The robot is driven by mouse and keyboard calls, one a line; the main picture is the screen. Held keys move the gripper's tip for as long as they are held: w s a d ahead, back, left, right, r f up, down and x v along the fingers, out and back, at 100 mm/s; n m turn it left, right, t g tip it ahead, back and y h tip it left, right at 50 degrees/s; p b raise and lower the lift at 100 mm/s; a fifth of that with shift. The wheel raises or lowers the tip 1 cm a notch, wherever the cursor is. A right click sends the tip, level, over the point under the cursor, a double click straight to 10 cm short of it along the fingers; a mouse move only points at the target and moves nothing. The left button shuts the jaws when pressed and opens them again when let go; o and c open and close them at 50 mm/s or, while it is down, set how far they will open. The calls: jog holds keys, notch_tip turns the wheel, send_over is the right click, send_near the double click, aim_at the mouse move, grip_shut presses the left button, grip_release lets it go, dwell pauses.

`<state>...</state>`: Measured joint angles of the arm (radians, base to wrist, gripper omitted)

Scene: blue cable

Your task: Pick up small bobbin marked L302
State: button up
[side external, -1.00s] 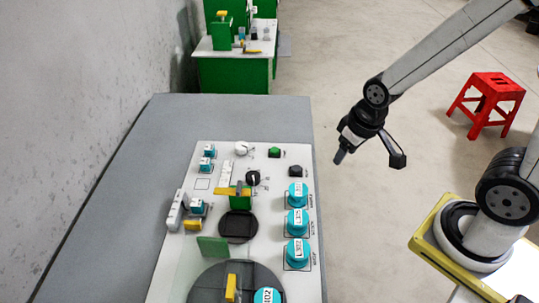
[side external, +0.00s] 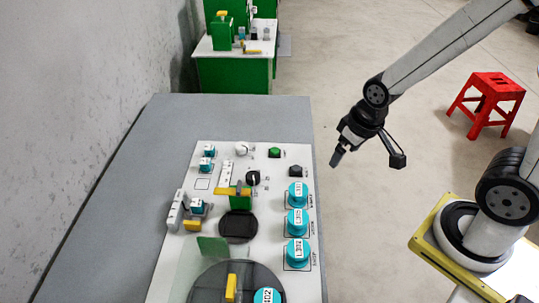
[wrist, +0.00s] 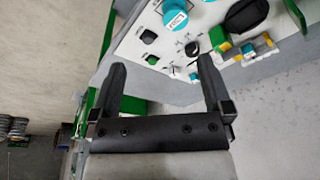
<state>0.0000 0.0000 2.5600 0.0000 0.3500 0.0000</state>
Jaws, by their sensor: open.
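A row of cyan bobbins stands along the right edge of the white panel (side external: 180,262) in the side external view. The nearest of the row (side external: 298,253) carries a label that seems to read L302; the middle one (side external: 297,222) and the far one (side external: 298,194) have labels too small to read surely. My gripper (side external: 336,159) hangs in the air right of the panel's far end, apart from all bobbins. In the wrist view my gripper (wrist: 160,66) has its two fingers spread with nothing held. A labelled cyan bobbin (wrist: 177,20) shows beyond the fingers.
A dark round plate (side external: 208,285) bears another cyan bobbin (side external: 267,296), its label ending in 402. Smaller cyan pieces (side external: 206,164) sit along the panel's left side. A green upright plate (side external: 213,246) stands near the round plate. A red stool (side external: 487,104) stands on the floor.

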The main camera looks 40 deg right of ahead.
jog(key=m+g+y, duration=0.4)
jog(key=m+y, duration=0.7)
jog(key=m, duration=0.5)
send_near(300, 248)
jog(key=s+a, duration=0.1)
jog(key=s, duration=0.1)
jog(key=shift+w+a+f+m+t+y, duration=0.15)
jog(key=shift+w+f+m+t+y, duration=0.2)
jog(key=shift+f+m, duration=0.2)
jog(key=shift+w+a+f+m+t+y, duration=0.15)
jog(key=shift+w+f+m+t+y, duration=0.1)
jog(key=shift+w+f+m+t, duration=0.25)
jog(key=shift+s+a+f, duration=0.1)
jog(key=shift+s+f, duration=0.1)
jog(key=shift+x, duration=1.15)
jog(key=shift+a, duration=0.15)
jog(key=shift+x, duration=2.45)
